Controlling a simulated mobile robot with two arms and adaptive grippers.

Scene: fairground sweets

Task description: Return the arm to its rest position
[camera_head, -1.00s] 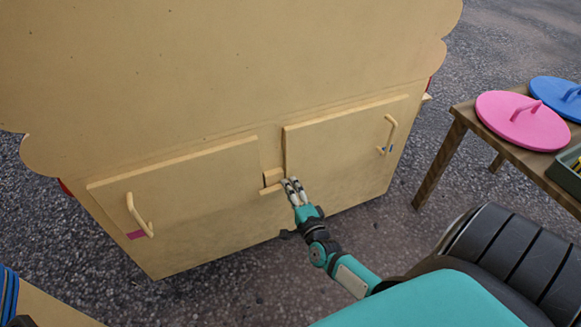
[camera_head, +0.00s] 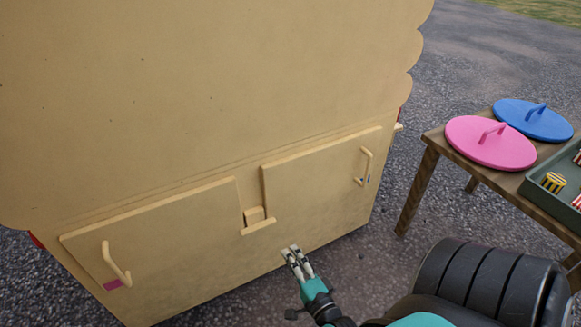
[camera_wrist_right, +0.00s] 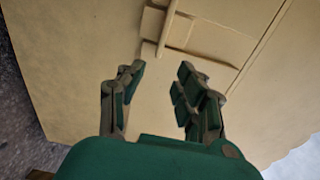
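My right gripper (camera_head: 294,252) is in front of the lower part of a cream cabinet (camera_head: 200,90), below a small latch block (camera_head: 255,217). It is apart from the block and holds nothing. In the right wrist view my right gripper (camera_wrist_right: 160,78) has its fingers spread with an empty gap, and the cabinet face fills the view behind them. My left gripper is not in view.
The cabinet's left door (camera_head: 170,245) and right door (camera_head: 315,185) look shut. At the right, a wooden table (camera_head: 428,138) holds a pink lid (camera_head: 475,148), a blue lid (camera_head: 520,122) and a dark tray (camera_head: 535,188) with striped cups. Pavement lies between table and cabinet.

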